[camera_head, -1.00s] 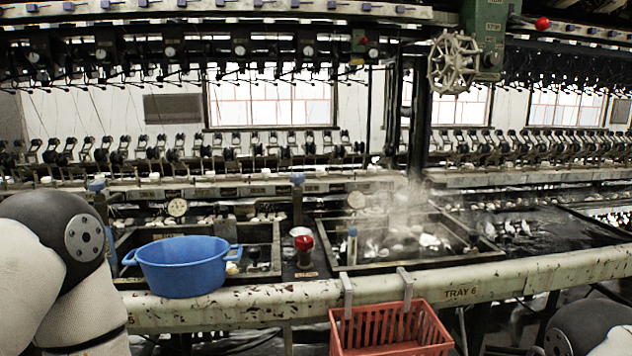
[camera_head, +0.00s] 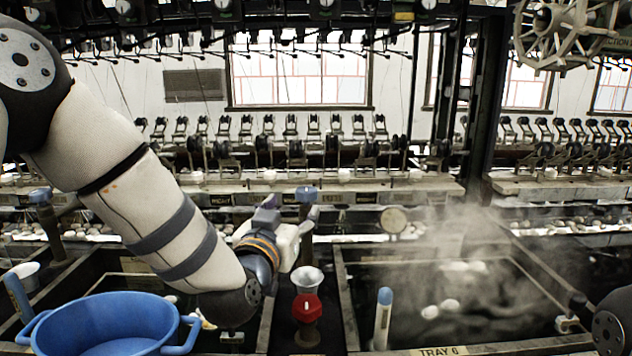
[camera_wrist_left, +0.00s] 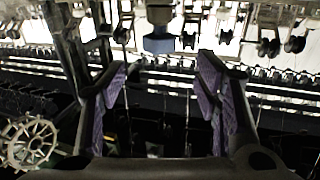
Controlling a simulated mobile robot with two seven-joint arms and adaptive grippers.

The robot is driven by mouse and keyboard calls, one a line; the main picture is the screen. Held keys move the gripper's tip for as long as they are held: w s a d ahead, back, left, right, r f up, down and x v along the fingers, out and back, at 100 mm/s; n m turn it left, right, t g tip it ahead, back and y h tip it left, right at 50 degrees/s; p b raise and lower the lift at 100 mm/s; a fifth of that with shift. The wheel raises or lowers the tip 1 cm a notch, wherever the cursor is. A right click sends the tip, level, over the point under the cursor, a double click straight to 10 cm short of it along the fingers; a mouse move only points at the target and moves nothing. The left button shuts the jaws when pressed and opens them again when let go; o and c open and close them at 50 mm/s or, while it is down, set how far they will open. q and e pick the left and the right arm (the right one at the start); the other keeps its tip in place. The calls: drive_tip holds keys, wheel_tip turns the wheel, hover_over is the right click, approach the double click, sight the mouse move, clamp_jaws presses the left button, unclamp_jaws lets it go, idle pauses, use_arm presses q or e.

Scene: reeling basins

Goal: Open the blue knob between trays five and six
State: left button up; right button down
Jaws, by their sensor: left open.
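The blue knob (camera_head: 306,194) stands on a post behind the red knob, between the two basins, and its lower part is partly hidden by my gripper. My left gripper (camera_head: 290,208) is open and empty just in front of it, fingers pointing toward it. In the left wrist view the blue knob (camera_wrist_left: 158,42) shows above and between the two purple-padded fingers (camera_wrist_left: 162,82), apart from both. The tray six basin (camera_head: 348,305) is on the right, with steaming water. My right gripper is out of view.
A red knob (camera_head: 306,307) with a pale metal cup-like top stands below my left gripper. A blue tub (camera_head: 105,325) is at the lower left. A round gauge (camera_head: 394,220) is right of the blue knob.

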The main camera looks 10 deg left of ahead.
sight(304, 193)
use_arm(q)
drive_tip(key=w, duration=0.3)
drive_tip(key=w+b, duration=0.1)
drive_tip(key=w, duration=0.5)
drive_tip(key=shift+w+d+f, duration=0.2)
drive_tip(key=shift+d, duration=0.15)
drive_tip(key=shift+w+r, duration=0.25)
drive_tip(key=shift+w, duration=0.15)
drive_tip(key=shift+r, duration=0.15)
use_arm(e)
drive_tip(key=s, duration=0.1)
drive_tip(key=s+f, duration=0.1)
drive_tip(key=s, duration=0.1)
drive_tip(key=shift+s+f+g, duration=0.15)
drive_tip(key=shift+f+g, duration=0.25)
use_arm(q)
drive_tip(key=c, duration=1.2)
